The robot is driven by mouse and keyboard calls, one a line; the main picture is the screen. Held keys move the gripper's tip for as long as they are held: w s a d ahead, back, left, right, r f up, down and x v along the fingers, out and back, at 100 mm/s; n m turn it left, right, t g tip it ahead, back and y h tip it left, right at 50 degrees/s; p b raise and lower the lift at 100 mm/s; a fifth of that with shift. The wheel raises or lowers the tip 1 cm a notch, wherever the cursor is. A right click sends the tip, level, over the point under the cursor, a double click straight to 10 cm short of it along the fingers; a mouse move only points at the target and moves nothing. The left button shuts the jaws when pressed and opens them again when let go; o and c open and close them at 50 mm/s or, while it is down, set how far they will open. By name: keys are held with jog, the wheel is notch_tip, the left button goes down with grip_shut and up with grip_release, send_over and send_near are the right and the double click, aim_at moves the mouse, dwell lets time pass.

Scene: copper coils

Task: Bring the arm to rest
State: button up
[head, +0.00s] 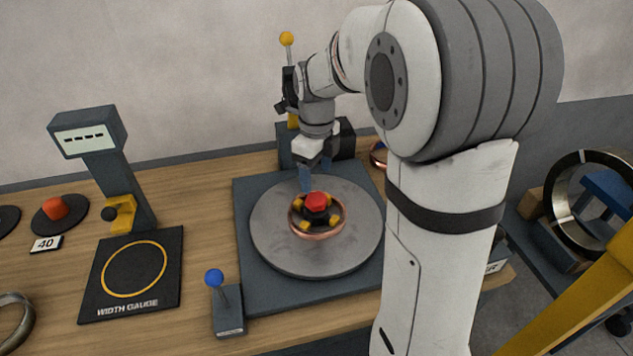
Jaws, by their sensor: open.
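My arm reaches in from the right, and my gripper (306,182) points down over the grey round turntable (275,250). The coil lies around a hub with a red knob (316,201) and yellow jaws at the turntable's middle. The gripper is open. I cannot tell whether its fingers touch the coil, and one finger is partly hidden.
A width gauge (99,303) with a display post (88,134) stands at the left. A blue-knobbed lever (214,279) is at the front. A yellow-knobbed lever (287,40) rises behind my gripper. Another ring (378,155) shows behind my arm. A large coil (561,220) stands at the right.

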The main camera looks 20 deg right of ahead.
jog(key=shift+r, duration=0.25)
jog(key=shift+s+r+n, duration=0.25)
jog(key=shift+s+n, duration=0.2)
jog(key=shift+n, duration=0.15)
jog(key=s+r+n+t, duration=0.1)
jog(key=s+n+t, duration=0.1)
jog(key=s+n, duration=1.6)
jog(key=n+p, duration=0.1)
jog(key=n, duration=0.7)
jog(key=shift+s+r+t, duration=0.25)
jog(key=shift+s+t, duration=0.05)
jog(key=shift+s, duration=0.05)
jog(key=shift+c, duration=0.2)
